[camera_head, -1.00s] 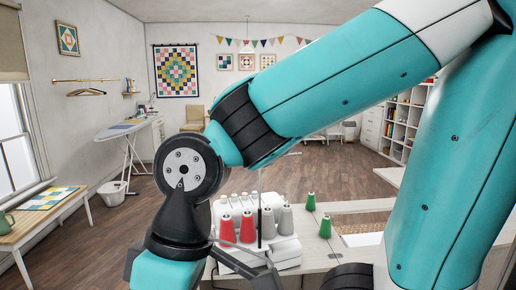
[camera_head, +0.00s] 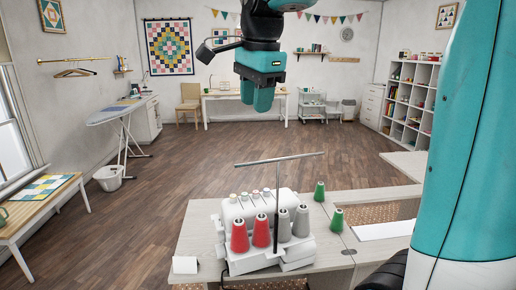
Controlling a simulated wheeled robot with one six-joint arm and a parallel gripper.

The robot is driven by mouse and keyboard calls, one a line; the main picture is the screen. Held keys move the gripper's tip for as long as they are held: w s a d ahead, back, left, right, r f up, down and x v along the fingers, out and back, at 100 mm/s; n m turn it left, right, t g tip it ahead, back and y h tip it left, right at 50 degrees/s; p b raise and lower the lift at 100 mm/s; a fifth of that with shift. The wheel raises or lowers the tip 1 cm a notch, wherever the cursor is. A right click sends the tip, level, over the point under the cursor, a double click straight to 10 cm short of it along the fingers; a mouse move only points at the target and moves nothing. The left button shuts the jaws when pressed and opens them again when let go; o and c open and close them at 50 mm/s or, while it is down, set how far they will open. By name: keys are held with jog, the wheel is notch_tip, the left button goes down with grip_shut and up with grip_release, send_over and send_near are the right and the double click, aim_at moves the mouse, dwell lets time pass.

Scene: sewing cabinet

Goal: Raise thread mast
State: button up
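Two red cones (camera_head: 239,236) and two grey cones (camera_head: 301,222) stand at the machine's front, with several small spools behind. Two green spools (camera_head: 319,191) stand to the right on the pale cabinet top (camera_head: 196,232). A small white block (camera_head: 185,265) lies at its left.

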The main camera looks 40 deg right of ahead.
notch_tip(320, 180, up, 2)
jog(key=d+m, duration=0.2)
jog(key=m, duration=0.1)
jog(key=p, duration=0.3)
send_near(258, 163)
jog(key=f, duration=0.2)
jog(key=w+f, duration=0.1)
jog(key=f, duration=0.2)
jog(key=w+f, duration=0.1)
jog(key=f, duration=0.2)
jog(key=shift+d, duration=0.25)
jog(key=shift+r, duration=0.1)
jog(key=shift+c, duration=0.5)
grip_shut()
